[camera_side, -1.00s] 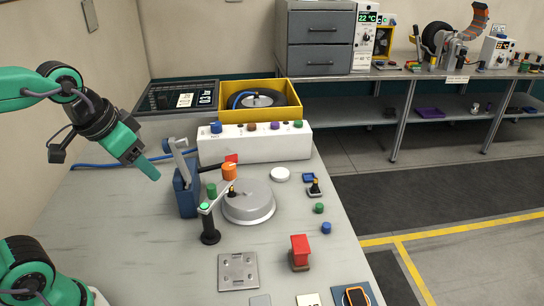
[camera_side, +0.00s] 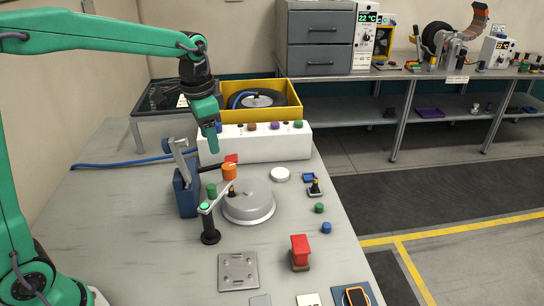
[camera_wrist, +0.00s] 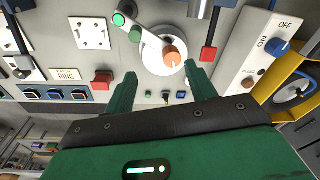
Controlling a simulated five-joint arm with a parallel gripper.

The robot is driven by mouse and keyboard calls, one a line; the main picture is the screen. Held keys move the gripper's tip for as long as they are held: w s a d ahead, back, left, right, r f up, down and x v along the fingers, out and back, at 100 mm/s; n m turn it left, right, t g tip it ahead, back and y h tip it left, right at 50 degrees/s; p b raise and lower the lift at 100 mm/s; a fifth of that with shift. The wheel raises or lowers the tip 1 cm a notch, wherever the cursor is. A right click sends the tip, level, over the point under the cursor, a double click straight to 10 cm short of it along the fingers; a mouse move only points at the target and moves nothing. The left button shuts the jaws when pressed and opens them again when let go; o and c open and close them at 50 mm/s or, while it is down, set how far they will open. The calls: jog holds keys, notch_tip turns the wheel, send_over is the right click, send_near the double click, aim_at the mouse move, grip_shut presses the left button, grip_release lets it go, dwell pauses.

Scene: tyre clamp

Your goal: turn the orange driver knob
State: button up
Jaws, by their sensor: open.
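My gripper (camera_side: 214,148) hangs above and behind the knob in the side view, pointing down. In the wrist view my gripper (camera_wrist: 161,80) has its two green fingers wide apart with nothing between them. The knob is apart from both fingers.
A blue clamp body with a grey lever (camera_side: 186,190) stands left of the knob, with a red-tipped handle (camera_side: 231,158) close behind it. A green-topped post (camera_side: 209,235) stands in front. A white box with coloured knobs (camera_side: 255,147) lies behind. The bench's front left is clear.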

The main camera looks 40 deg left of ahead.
jog(key=m+g, duration=0.1)
send_over(228, 166)
notch_tip(228, 166, down, 4)
jog(key=shift+w+f, duration=0.1)
jog(key=shift+f, duration=0.05)
jog(key=shift+f, duration=0.1)
jog(key=shift+f, duration=3.8)
jog(key=shift+c, duration=0.3)
jog(key=c, duration=0.9)
